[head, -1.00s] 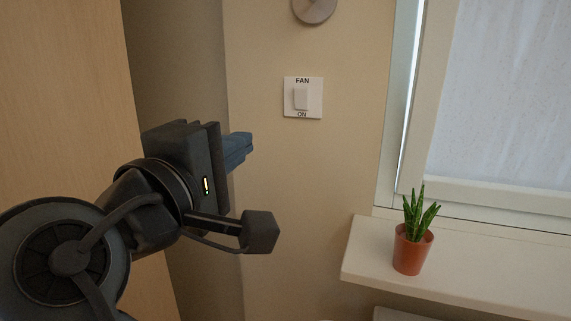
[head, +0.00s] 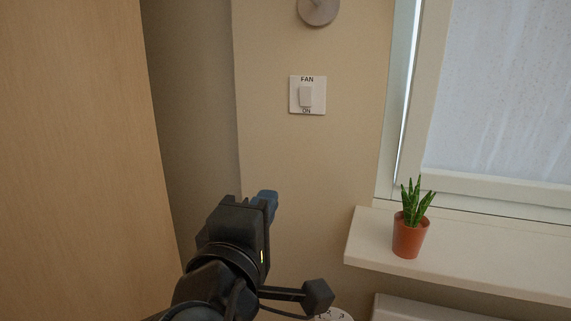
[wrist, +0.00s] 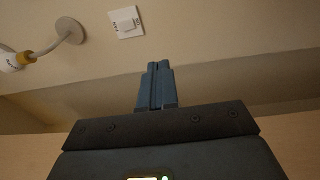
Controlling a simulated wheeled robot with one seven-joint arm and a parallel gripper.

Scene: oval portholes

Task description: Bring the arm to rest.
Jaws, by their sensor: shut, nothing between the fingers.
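My gripper (head: 268,197) is low in the middle of the head view, pointing away toward the wall. Its blue fingers are together with nothing between them. They also show in the wrist view (wrist: 157,84), pressed side by side. The fingers touch nothing that I can see. The fan switch (head: 306,96) is on the wall above my gripper, with FAN above its rocker and ON below. It also shows in the wrist view (wrist: 126,22), well apart from the fingertips.
A potted plant (head: 409,238) stands on the window sill (head: 470,265) at the right. A tall wooden panel (head: 70,160) fills the left side. A round wall fixture (head: 318,8) is above the switch. A pale object with markings (head: 338,315) is partly hidden at the bottom.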

